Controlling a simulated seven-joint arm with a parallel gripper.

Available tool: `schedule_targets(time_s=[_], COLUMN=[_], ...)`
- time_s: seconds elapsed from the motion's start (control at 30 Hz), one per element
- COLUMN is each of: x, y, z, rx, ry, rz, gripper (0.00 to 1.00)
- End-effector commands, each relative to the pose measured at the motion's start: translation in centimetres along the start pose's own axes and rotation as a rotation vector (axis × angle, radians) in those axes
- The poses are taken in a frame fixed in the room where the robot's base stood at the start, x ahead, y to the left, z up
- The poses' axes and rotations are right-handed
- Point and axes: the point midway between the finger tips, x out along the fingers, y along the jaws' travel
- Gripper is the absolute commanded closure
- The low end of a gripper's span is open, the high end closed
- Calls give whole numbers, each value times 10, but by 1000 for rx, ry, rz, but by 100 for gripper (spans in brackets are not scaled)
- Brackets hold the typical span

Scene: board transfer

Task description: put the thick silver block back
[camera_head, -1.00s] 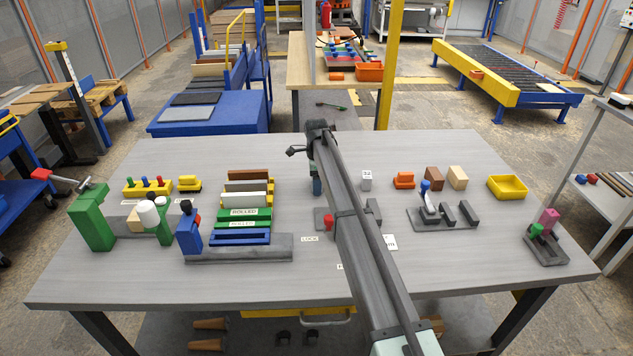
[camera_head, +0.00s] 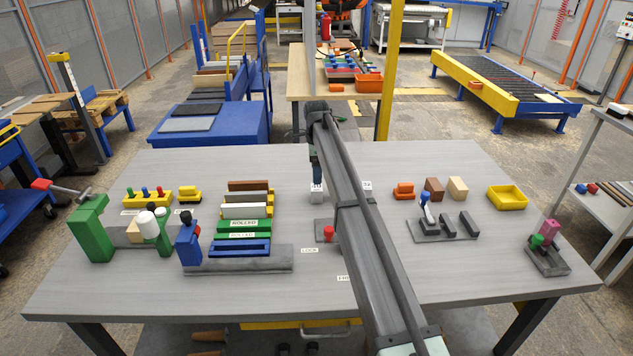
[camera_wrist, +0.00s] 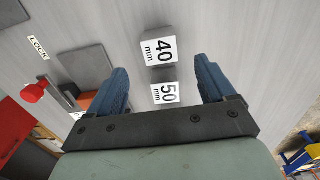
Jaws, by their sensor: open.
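In the wrist view, a silver block labelled 40 mm (camera_wrist: 158,50) and a block labelled 50 mm (camera_wrist: 165,92) stand beside each other on the table. My gripper (camera_wrist: 162,72) is open above the table, its blue fingers on either side of the 50 mm block in the picture. I cannot tell whether the fingertips reach down around it. In the head view a silver block (camera_head: 317,195) shows just under my gripper, and a white-labelled face (camera_head: 367,185) shows right of my arm. My arm hides what lies between them.
A grey plate (camera_wrist: 85,64) and red knob (camera_wrist: 33,92) lie beside the blocks, near a LOCK label (camera_wrist: 38,47). In the head view, coloured boards (camera_head: 249,210) stand to the left. Orange, brown and cream blocks (camera_head: 458,188) and a yellow tray (camera_head: 507,197) stand to the right.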

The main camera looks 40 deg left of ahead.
Motion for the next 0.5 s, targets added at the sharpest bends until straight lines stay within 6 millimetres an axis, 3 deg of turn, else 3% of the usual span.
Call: schedule_targets(time_s=[0.2, 0.5], x=[-22, -27], y=[0, 0], z=[0, 0], rx=[0, 0], ry=[0, 0], rz=[-1, 0], gripper=[17, 17])
